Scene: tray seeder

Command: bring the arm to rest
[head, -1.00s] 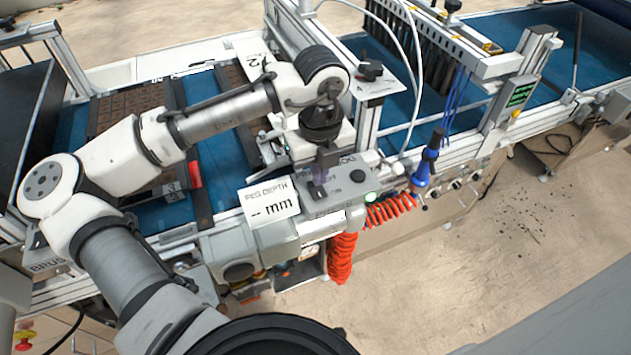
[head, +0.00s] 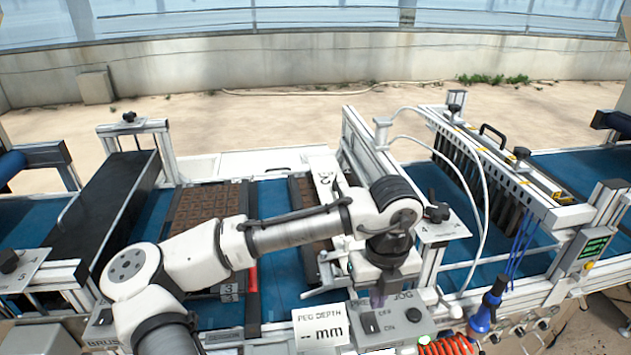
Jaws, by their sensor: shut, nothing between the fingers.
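My gripper (head: 377,298) hangs at the end of my white and grey arm, pointing down just above the grey control box (head: 405,322) with the ON/OFF switch and JOG label. Its fingers are small and dark here, shut, with nothing seen between them. Whether the tips touch the box I cannot tell. My arm reaches from the lower left across the seeder's blue belt, bent at the elbow, and hides part of the belt and trays.
A "PEG DEPTH -- mm" sign (head: 320,331) stands left of the control box. Brown seed trays (head: 205,209) lie on the blue belt (head: 272,199). A metal frame with white hoses (head: 482,200) rises to the right. A blue nozzle (head: 487,308) and red coiled hose (head: 447,346) are at lower right.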

